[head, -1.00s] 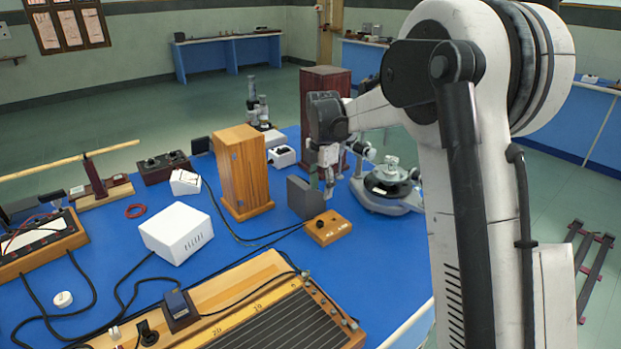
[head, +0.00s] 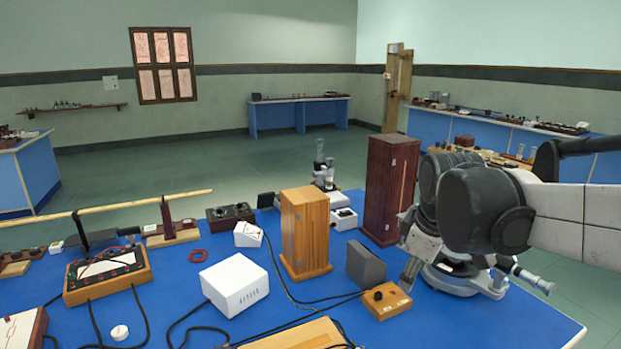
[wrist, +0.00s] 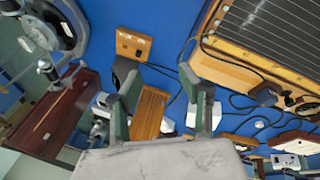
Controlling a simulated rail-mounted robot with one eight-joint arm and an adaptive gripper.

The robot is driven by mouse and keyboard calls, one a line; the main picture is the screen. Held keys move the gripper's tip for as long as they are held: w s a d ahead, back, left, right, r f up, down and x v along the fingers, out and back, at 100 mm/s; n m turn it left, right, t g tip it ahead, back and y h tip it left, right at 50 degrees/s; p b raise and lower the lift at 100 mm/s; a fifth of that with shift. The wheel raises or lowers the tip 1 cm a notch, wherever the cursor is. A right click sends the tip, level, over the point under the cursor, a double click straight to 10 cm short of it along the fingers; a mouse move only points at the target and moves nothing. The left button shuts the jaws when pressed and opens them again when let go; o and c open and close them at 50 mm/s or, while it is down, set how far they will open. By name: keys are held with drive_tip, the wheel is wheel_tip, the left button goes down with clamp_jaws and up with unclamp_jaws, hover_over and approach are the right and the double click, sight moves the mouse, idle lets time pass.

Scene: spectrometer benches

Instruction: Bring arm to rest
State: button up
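My gripper (head: 408,276) is at the right of the blue bench in the head view, with my arm reaching in from the right edge. It overlaps the spectrometer (head: 452,283) in the picture and hides much of it; I cannot tell whether they touch. In the wrist view my gripper (wrist: 158,78) has its two fingers wide apart with nothing held between them. The bench surface and a tall light wooden box (wrist: 150,113) show beyond the fingers. The spectrometer also shows at the upper left of the wrist view (wrist: 50,30).
A small wooden switch block (head: 388,301) and a grey wedge (head: 366,265) stand left of my gripper. A tall dark red box (head: 389,190) stands behind it, and the light wooden box (head: 305,235) further left. Bare blue bench (head: 520,325) lies at the front right.

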drive_tip(key=s+f+m+t, duration=0.3)
drive_tip(key=s+m, duration=0.7)
drive_tip(key=s, duration=0.6)
drive_tip(key=shift+s+f, duration=0.25)
drive_tip(key=shift+f, duration=0.5)
